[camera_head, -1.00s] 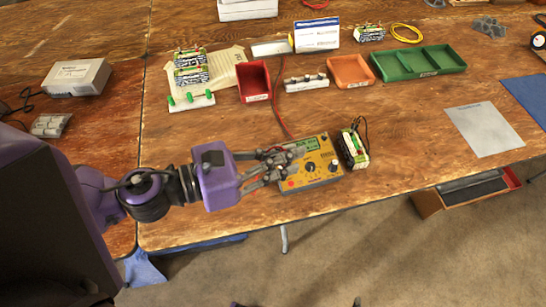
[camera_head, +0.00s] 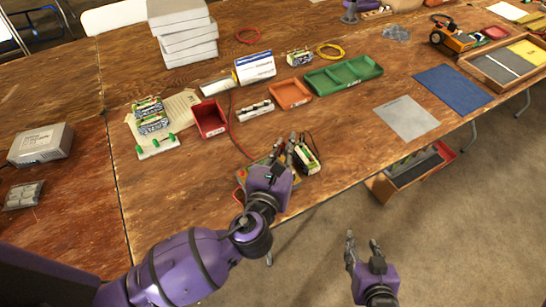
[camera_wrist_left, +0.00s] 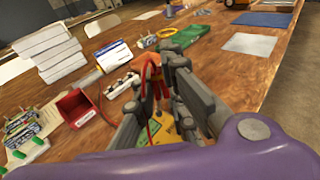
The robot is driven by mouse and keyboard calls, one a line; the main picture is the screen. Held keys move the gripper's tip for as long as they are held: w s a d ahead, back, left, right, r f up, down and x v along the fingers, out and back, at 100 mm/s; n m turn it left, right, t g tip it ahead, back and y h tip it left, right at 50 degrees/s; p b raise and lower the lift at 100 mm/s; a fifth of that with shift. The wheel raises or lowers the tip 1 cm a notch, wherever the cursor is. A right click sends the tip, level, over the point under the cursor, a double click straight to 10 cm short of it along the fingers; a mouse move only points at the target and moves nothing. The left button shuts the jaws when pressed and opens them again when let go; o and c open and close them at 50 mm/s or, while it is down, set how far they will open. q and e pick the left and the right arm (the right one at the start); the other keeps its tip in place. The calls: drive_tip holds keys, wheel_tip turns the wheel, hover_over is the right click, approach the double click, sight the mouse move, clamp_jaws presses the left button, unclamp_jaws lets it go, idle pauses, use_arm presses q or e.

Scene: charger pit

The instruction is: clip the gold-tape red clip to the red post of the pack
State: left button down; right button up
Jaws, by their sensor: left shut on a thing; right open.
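My left gripper (camera_head: 284,150) is shut on the red clip (camera_wrist_left: 152,72), which shows between its fingers in the left wrist view with a red lead hanging from it. The gold tape is too small to make out for certain. The pack (camera_head: 308,160), pale with green and dark leads, stands on the table just right of the left gripper in the head view. Its red post cannot be made out. The yellow charger (camera_wrist_left: 172,132) lies below the left gripper, largely hidden by it. My right gripper (camera_head: 362,242) is open and empty, in front of the table edge.
A red bin (camera_head: 210,118), a white terminal strip (camera_head: 254,111), an orange tray (camera_head: 290,94) and a green tray (camera_head: 343,75) stand behind. A grey sheet (camera_head: 407,118) lies to the right. Bare table lies between the pack and the sheet.

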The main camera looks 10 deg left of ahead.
use_arm(q)
drive_tip(key=w+d+f+n+g+y+b, duration=0.1)
drive_tip(key=w+d+n+g+y+b, duration=0.2)
drive_tip(key=w+d+n+y, duration=0.75)
drive_tip(key=shift+m+y, duration=0.65)
drive_tip(key=shift+m, duration=0.2)
drive_tip(key=f, duration=0.1)
drive_tip(key=a+f+b, duration=0.1)
drive_tip(key=f, duration=0.1)
drive_tip(key=a+f, duration=0.1)
drive_tip(key=shift+w+a+f, duration=0.1)
drive_tip(key=shift+a+f, duration=0.05)
drive_tip(key=shift+f, duration=0.65)
use_arm(e)
drive_tip(key=s+f+g, duration=0.1)
drive_tip(key=s+f, duration=0.4)
drive_tip(key=f, duration=0.3)
drive_tip(key=shift+s+f+g, duration=0.2)
drive_tip(key=shift+s+g, duration=0.1)
